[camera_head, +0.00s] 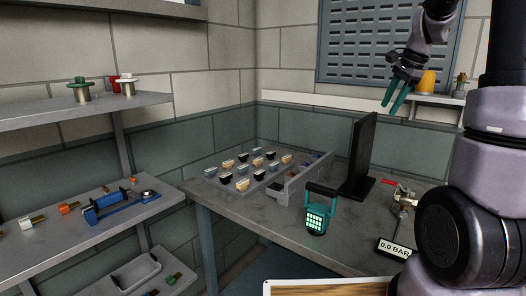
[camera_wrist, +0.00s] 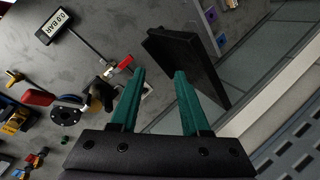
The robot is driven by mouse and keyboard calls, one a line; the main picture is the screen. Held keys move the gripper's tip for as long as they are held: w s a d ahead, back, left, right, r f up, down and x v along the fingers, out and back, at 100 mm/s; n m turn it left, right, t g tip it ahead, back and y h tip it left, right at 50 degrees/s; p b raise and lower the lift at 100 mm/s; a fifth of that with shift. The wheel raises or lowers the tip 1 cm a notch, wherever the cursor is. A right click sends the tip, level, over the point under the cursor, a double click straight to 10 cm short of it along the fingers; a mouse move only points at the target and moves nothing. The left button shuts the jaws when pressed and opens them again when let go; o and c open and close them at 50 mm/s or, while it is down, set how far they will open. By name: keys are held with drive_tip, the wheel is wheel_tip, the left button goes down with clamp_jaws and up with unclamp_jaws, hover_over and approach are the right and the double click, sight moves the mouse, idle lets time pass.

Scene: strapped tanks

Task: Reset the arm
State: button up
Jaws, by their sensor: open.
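My gripper (camera_head: 396,95) is raised at the upper right in the head view, in front of the wall and above the worktable (camera_head: 262,205). Its two teal fingers are apart with nothing between them. In the wrist view the open gripper (camera_wrist: 157,85) points down over the table, with the black upright panel (camera_wrist: 185,62) below and beyond the fingertips. The rest of my arm runs down the right side of the head view.
On the table stand the black panel (camera_head: 361,158), a teal lamp (camera_head: 318,213), a grid of small blocks (camera_head: 250,170) and a gauge reading 0.0 BAR (camera_head: 395,249). Shelves (camera_head: 75,112) line the left wall. An orange object (camera_head: 427,82) is close to my gripper in the picture.

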drive_tip(key=s+a+r+n+t, duration=0.1)
drive_tip(key=s+a+n, duration=0.5)
drive_tip(key=s, duration=0.6)
drive_tip(key=s+a+r+n+t, duration=0.2)
drive_tip(key=s+a+n, duration=0.4)
drive_tip(key=s, duration=0.5)
drive_tip(key=shift+s+a+r, duration=0.4)
drive_tip(key=shift+a+r, duration=0.45)
drive_tip(key=shift+a, duration=0.35)
